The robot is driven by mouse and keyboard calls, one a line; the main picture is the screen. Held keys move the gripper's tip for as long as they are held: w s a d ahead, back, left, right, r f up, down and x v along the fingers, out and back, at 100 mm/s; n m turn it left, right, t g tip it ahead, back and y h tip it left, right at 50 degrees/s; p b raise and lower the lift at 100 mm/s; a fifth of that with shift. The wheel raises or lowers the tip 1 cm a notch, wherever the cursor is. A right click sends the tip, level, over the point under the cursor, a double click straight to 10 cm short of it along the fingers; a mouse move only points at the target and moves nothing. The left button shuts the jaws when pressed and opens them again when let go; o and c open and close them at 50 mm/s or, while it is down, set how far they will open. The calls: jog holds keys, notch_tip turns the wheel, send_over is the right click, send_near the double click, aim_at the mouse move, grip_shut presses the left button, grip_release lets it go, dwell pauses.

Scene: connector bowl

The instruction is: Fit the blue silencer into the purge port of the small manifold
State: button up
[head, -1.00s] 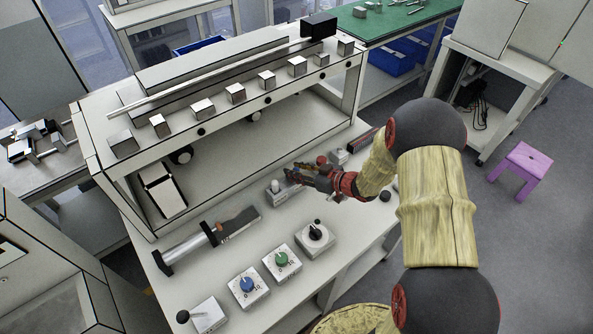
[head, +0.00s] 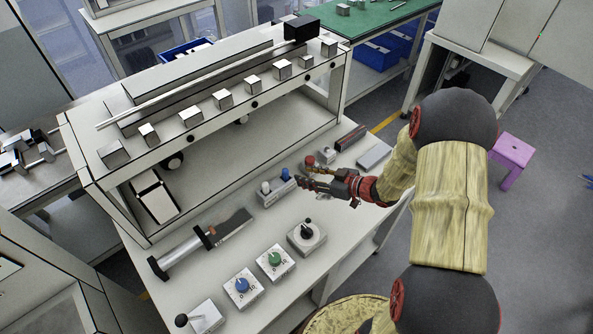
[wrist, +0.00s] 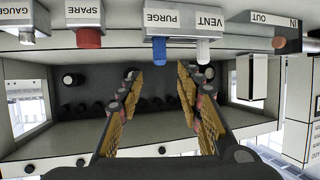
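The small manifold (head: 272,197) lies on the bench; its block with PURGE and VENT labels (wrist: 178,18) shows upside down in the wrist view. The blue silencer (wrist: 160,53) stands straight at the PURGE port, its base meeting the block; how deep it sits cannot be told. It also shows in the head view (head: 285,174). A white plug (wrist: 203,52) stands beside it at VENT, also visible in the head view (head: 265,187). My gripper (head: 305,178) is just right of the manifold, open and empty. In the wrist view its spread fingers (wrist: 160,76) are clear of the silencer.
A red-topped block labelled SPARE (wrist: 88,39) stands beyond my gripper; a GAUGE block (wrist: 18,18) is beside it. An IN/OUT block (wrist: 272,20) is on the other side. Dial boxes (head: 243,287) line the bench front. A raised shelf (head: 185,125) runs behind.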

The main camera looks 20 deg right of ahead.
jog(key=w+d+r+m+h, duration=0.1)
jog(key=w+d+r+h, duration=0.15)
jog(key=r, duration=0.35)
jog(key=w+d+r+h, duration=0.1)
jog(key=d+r+h, duration=0.3)
jog(key=r, duration=0.1)
jog(key=s+d+r+m+h, duration=0.2)
jog(key=s+r+m+h, duration=0.15)
jog(key=r, duration=0.65)
jog(key=s+a+r+m+g, duration=0.1)
jog(key=s+a, duration=0.3)
jog(key=s, duration=0.5)
jog(key=s+a+r+m+g+y, duration=0.1)
jog(key=s+a+r+g, duration=0.1)
jog(key=s+a, duration=0.3)
jog(key=s+a+r+m+g, duration=0.1)
jog(key=s+a, duration=0.4)
jog(key=s, duration=0.8)
notch_tip(320, 180, up, 2)
jog(key=shift+a+r+g+y, duration=0.15)
jog(key=shift+g+y, duration=0.25)
jog(key=shift+g, duration=0.1)
jog(key=shift+c, duration=0.6)
